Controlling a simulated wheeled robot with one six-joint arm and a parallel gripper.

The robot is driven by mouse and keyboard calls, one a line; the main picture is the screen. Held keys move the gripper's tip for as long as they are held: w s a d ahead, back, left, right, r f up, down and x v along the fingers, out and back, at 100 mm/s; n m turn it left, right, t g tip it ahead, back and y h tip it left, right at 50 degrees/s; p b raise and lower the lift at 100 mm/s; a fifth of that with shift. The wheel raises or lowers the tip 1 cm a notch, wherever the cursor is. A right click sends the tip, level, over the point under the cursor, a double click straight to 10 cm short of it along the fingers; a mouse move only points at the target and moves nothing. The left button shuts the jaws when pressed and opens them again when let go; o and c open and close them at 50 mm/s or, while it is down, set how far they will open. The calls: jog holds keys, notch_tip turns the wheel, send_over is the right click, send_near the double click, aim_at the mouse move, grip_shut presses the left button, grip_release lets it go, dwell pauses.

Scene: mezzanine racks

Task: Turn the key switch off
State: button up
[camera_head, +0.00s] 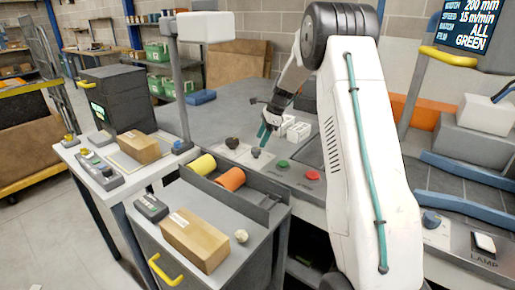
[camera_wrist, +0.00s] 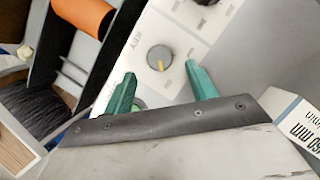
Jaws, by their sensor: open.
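A pale control panel (camera_head: 238,156) is set in the grey bench and bears a dark knob (camera_head: 232,143) and a second, smaller dark control (camera_head: 255,152). In the wrist view, a round grey knob (camera_wrist: 160,58) with a yellow mark sits on the panel. My gripper (camera_head: 264,134) is over the panel. In the wrist view its two green fingers (camera_wrist: 160,72) are apart and empty, with the grey knob just beyond and between their tips. The left finger partly hides a green button (camera_wrist: 138,103).
Yellow (camera_head: 203,164) and orange (camera_head: 232,179) rolls lie in a dark tray at the front.

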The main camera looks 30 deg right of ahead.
aim_at(257, 149)
jog(key=x, duration=0.5)
jog(key=shift+f, duration=0.1)
jog(key=c, duration=1)
